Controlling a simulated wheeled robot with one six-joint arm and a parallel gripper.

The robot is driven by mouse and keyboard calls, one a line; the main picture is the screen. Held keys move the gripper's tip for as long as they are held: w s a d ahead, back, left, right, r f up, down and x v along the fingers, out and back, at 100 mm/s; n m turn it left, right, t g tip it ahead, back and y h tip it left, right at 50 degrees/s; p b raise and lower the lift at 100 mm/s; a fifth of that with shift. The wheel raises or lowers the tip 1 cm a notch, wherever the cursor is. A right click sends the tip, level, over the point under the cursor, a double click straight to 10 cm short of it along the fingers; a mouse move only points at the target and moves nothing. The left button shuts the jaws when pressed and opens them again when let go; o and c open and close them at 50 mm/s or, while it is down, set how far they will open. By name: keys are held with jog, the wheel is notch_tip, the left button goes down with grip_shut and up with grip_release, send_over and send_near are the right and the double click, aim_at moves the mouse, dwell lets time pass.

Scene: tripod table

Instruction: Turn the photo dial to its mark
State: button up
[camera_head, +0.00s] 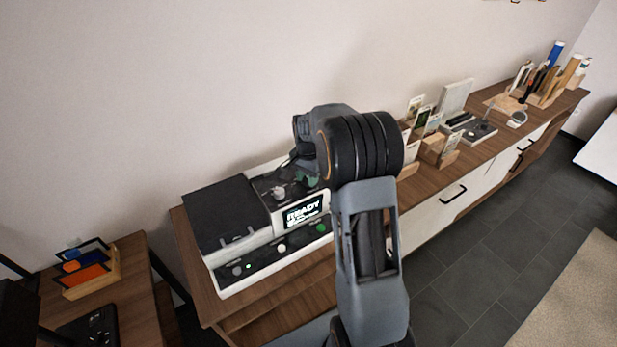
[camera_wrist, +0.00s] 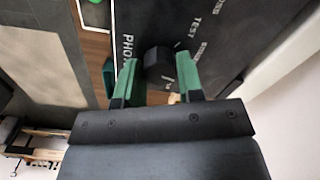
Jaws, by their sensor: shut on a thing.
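The photo dial (camera_wrist: 157,60) is a dark round knob on a black panel (camera_wrist: 232,22) with white lettering. "PHO…" reads to its left and "TEST" to its upper right. My gripper (camera_wrist: 156,71) has its two green fingers on either side of the dial, shut on it. Small pale marks show at the dial's lower edge, too partly covered to read as a pointer or mark. In the head view the panel belongs to a white and black machine (camera_head: 246,272) with a lit screen (camera_head: 303,212) reading "READY". My arm hides most of the gripper and dial there.
The machine stands on a long wooden-topped cabinet (camera_head: 418,188). A second knob (camera_head: 279,192) shows left of my wrist. To the right are card holders (camera_head: 438,150) and a dark tray (camera_head: 468,130). A small side table (camera_head: 130,272) stands at left. The wall is behind.

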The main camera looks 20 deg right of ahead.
jog(key=shift+m, duration=0.6)
jog(key=o, duration=0.9)
notch_tip(320, 180, up, 14)
jog(key=shift+f+b, duration=0.1)
jog(key=shift+b, duration=0.2)
dwell(0.5)
